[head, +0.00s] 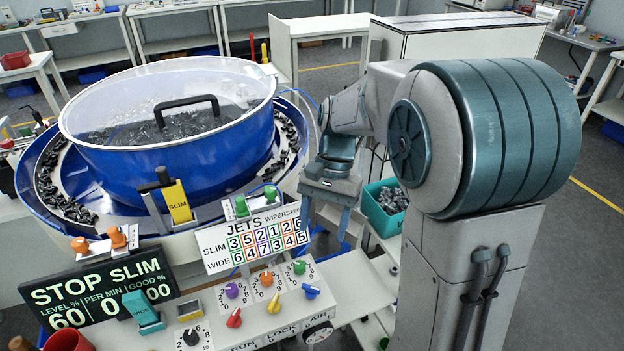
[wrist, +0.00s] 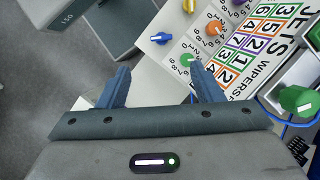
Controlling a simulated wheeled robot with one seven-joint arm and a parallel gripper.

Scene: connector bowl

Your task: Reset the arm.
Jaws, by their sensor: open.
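My gripper (head: 326,212) hangs on my arm at the middle of the head view, fingers pointing down, just right of the JETS board. In the wrist view my gripper (wrist: 163,88) shows two blue fingers spread well apart with nothing between them. Past the fingers lie the white panel edge and the grey floor. The gripper appears apart from the panel.
The blue connector bowl (head: 170,150) with a clear lid stands left. The JETS board (head: 255,238) and the coloured knobs (head: 266,280) are close by. A teal bin (head: 380,222) of dark parts is right of my gripper. A STOP SLIM display (head: 98,290) is lower left.

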